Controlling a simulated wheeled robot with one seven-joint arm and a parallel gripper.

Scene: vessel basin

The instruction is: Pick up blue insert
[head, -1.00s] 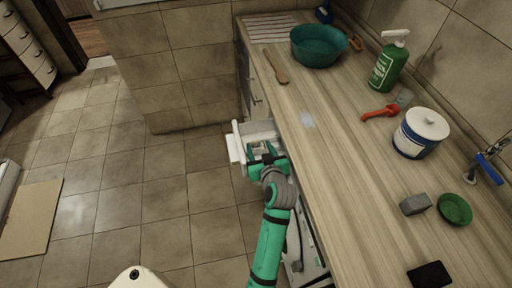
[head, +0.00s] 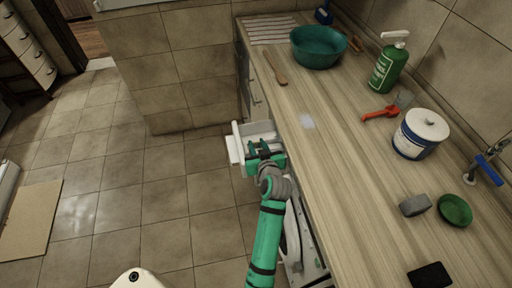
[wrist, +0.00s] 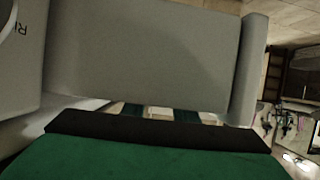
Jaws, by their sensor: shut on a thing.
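My gripper (head: 264,154) reaches down into the open white drawer (head: 236,146) at the left side of the counter. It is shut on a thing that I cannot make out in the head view. In the wrist view, the dark green fingers (wrist: 160,113) show beyond the green palm edge, with a small pale patch between them. A broad grey panel (wrist: 145,50) fills most of the wrist view. I cannot identify a blue insert in either view; the gripper hides much of the drawer's inside.
The counter (head: 330,170) runs along the right, holding a teal basin (head: 318,48), a green pump bottle (head: 388,68), a white tub (head: 420,135), a grey block (head: 415,205) and a green dish (head: 455,210). Another open compartment (head: 300,245) lies below my gripper. The tiled floor at left is mostly clear.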

